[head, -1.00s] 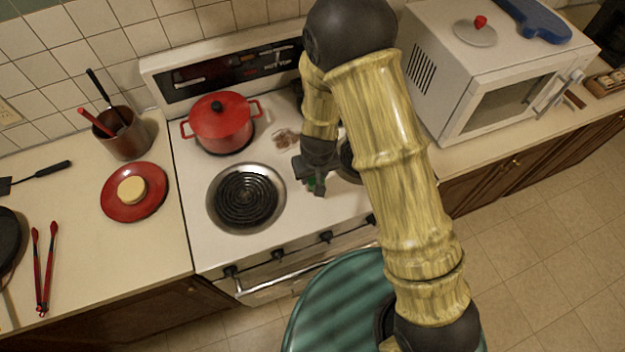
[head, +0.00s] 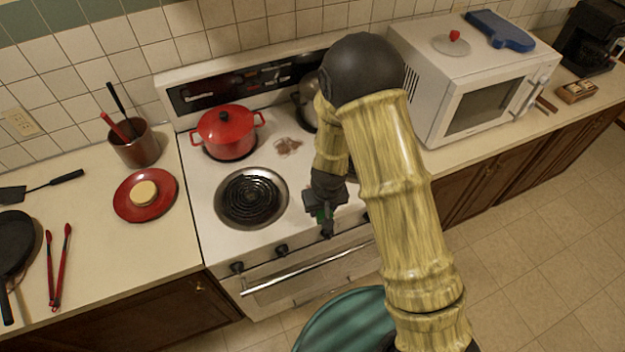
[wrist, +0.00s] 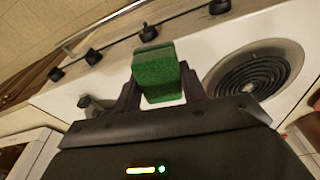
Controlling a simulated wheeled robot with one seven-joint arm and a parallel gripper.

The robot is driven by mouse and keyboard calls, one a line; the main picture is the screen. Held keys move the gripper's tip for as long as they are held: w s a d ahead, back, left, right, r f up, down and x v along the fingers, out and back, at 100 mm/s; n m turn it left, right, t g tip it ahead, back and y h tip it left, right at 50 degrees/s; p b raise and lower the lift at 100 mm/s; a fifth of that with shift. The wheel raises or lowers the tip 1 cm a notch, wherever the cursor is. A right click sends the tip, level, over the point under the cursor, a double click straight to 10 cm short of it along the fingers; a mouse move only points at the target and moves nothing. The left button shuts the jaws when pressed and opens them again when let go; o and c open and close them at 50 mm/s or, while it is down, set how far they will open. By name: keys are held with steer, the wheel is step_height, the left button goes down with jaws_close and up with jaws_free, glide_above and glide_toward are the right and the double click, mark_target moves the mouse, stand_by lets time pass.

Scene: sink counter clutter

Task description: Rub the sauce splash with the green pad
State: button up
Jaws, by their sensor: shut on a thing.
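My gripper (head: 325,212) is shut on the green pad (wrist: 158,74), which sits between the two fingers in the wrist view. In the head view only a little green shows at the fingers, above the front part of the stove. The sauce splash (head: 288,147) is a reddish-brown smear on the white stove top, between the red pot and the rear right burner. My gripper is in front of the splash and to its right, apart from it. The splash is not seen in the wrist view.
The white stove (head: 212,234) has a bare coil burner (head: 251,197) at front left. A red pot (head: 227,133) stands behind it, and a metal pot (head: 307,108) is partly hidden by my arm. A microwave (head: 425,95) stands at right. Knobs line the stove front.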

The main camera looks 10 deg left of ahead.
steer(key=w+d+f+m+b, duration=0.2)
steer(key=d+f, duration=0.3)
steer(key=d, duration=0.4)
steer(key=w+d+f+m+b, duration=0.2)
steer(key=d+f+b, duration=0.1)
steer(key=d, duration=0.7)
steer(key=shift+w+f+m+h, duration=0.2)
steer(key=shift+f+m+h, duration=0.1)
steer(key=shift+f, duration=0.6)
steer(key=shift+d, duration=0.1)
